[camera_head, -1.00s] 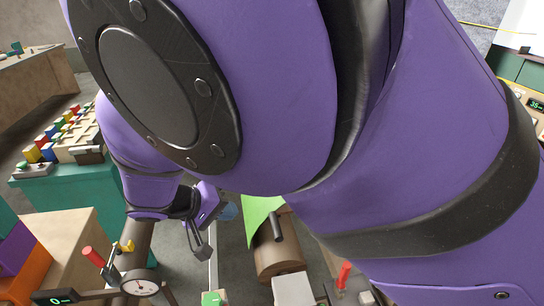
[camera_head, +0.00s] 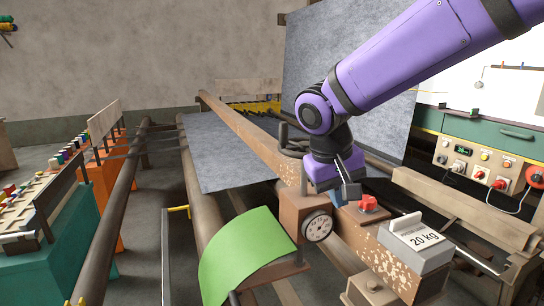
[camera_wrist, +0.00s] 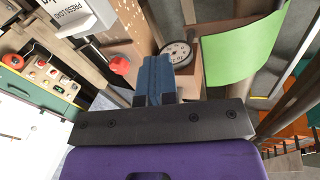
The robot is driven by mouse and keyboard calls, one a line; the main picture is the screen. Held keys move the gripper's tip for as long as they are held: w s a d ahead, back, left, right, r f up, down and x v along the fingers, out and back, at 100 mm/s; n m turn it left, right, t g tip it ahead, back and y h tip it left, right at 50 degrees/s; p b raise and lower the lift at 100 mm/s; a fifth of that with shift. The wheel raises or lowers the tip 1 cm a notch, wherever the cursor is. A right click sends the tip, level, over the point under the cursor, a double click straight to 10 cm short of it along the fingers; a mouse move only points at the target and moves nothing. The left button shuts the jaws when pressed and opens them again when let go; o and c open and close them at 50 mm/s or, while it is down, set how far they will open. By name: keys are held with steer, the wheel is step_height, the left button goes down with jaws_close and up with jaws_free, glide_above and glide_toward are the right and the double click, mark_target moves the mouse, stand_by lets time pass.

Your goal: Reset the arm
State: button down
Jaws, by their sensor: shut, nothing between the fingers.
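My gripper (camera_head: 345,192) hangs at the end of my purple arm in the head view, right of centre. It is above the rusty beam, close to the dial gauge (camera_head: 317,227) and the red knob (camera_head: 367,203). In the wrist view its dark blue fingers (camera_wrist: 154,82) are together with nothing between them. The dial gauge (camera_wrist: 176,53) shows just beyond the fingertips there. I cannot tell how far the fingers are above the metalwork.
A green sheet (camera_head: 243,255) curves over a roller left of the gauge. A control panel (camera_head: 478,165) stands at far right. Grey felt (camera_head: 225,150) lies behind. Teal and orange crates (camera_head: 60,245) stand at left.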

steer(key=s+d+r+m+t+y, duration=0.1)
steer(key=s+d+r, duration=0.2)
steer(key=s+d, duration=0.5)
steer(key=s+d+r+m+t+y, duration=0.1)
steer(key=s+d+r+t, duration=0.1)
steer(key=s+d, duration=0.7)
steer(key=shift+s+d+r+m+t+y, duration=0.2)
steer(key=shift+d+r+m+t+y, duration=0.1)
steer(key=shift+d+r+y, duration=0.15)
